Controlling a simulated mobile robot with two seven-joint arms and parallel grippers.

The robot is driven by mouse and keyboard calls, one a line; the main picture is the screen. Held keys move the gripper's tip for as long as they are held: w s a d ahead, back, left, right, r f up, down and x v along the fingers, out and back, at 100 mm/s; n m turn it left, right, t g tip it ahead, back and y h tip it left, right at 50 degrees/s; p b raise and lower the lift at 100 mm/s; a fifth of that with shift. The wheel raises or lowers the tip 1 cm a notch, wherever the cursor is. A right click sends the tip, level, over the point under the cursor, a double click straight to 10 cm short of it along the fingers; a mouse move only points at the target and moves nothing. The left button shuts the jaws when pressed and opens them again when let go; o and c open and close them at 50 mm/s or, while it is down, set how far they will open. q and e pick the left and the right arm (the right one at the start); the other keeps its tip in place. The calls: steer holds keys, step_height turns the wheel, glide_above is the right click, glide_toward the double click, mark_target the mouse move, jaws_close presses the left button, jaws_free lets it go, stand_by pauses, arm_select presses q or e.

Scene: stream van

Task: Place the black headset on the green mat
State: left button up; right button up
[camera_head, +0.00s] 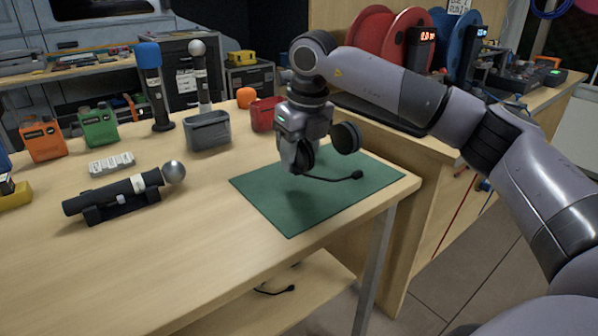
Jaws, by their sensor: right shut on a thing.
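The black headset (346,138) hangs in my right gripper (299,165), above the green mat (270,192). One round ear cup shows to the right of the gripper, and the microphone boom points right over the mat. The gripper hides much of the headset, including its band. The gripper is shut on it. A dark shadow lies on the mat below, and I cannot tell how large the gap is. The mat lies flat at the right front corner of the wooden table. My left gripper is not in view.
The table's front middle (190,255) is clear. Cable reels (385,40) stand behind my right arm.

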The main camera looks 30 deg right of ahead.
step_height(320, 180, down, 3)
steer(key=shift+f, duration=0.25)
steer(key=shift+r, duration=0.1)
steer(key=shift+f+b, duration=0.2)
steer(key=shift+b, duration=0.1)
steer(key=o, duration=1.2)
steer(key=shift+c, duration=0.2)
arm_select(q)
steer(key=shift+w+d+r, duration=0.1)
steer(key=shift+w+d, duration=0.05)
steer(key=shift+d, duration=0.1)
arm_select(e)
steer(key=r, duration=0.3)
steer(key=s+r+p, duration=0.1)
steer(key=r, duration=0.3)
steer(key=s+r+p, duration=0.1)
steer(key=r, duration=0.3)
steer(key=shift+r, duration=0.2)
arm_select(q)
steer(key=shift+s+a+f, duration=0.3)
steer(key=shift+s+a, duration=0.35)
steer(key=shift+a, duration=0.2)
arm_select(e)
steer(key=shift+s+r, duration=0.15)
steer(key=shift+r, duration=0.25)
